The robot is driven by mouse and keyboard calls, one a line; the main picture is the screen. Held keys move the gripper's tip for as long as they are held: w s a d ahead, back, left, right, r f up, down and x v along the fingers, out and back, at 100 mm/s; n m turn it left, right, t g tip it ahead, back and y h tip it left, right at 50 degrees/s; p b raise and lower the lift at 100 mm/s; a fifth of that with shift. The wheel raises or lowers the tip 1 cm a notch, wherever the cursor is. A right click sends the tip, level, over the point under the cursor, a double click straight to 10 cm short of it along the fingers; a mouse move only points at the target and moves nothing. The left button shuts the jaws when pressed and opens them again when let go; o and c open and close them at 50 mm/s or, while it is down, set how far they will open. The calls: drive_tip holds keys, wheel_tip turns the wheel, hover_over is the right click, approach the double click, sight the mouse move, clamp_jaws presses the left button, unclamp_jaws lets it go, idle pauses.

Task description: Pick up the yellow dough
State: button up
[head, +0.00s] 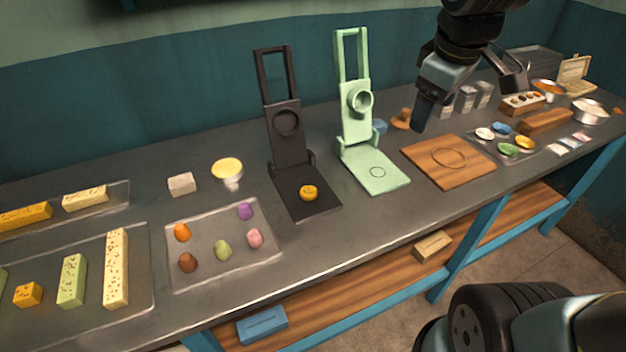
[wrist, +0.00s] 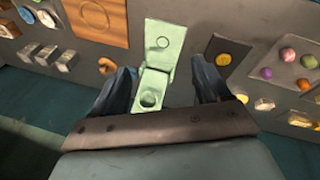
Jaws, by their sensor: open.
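The yellow dough (head: 309,192) is a small rounded orange-yellow lump on the base plate of the open black press (head: 290,150). In the wrist view, the dough (wrist: 224,59) shows on the black plate, right of my fingers. My gripper (head: 471,107) is open and empty, raised above the table over the wooden board area, well right of the dough. In the wrist view, my gripper (wrist: 163,82) has its two fingers spread, with the open green press (wrist: 157,65) visible between them. The dough is unobstructed in both views.
The upright green press (head: 356,115) stands between the black press and the wooden board (head: 450,160). A tray (head: 205,278) of several coloured dough balls lies left of the black press. A yellow-topped cup (head: 228,172) stands behind that tray. Bare table lies before the presses.

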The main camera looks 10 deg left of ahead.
drive_tip(key=w+a+f+n+g, duration=0.1)
drive_tip(key=w+a+f+n, duration=0.15)
drive_tip(key=a+n, duration=0.25)
drive_tip(key=w+a+f+n+g, duration=0.1)
drive_tip(key=a+f+n, duration=0.25)
drive_tip(key=a, duration=0.25)
drive_tip(key=n+g, duration=0.2)
drive_tip(key=n, duration=0.8)
approach(308, 191)
drive_tip(key=f, duration=0.3)
drive_tip(key=shift+s+d+f, duration=0.1)
drive_tip(key=shift+s, duration=0.3)
drive_tip(key=shift+w+f, duration=0.15)
drive_tip(key=shift+f, duration=1.2)
drive_tip(key=shift+w+f, duration=0.15)
drive_tip(key=shift+f, duration=1.2)
drive_tip(key=c, duration=1.1)
drive_tip(key=shift+r, duration=0.15)
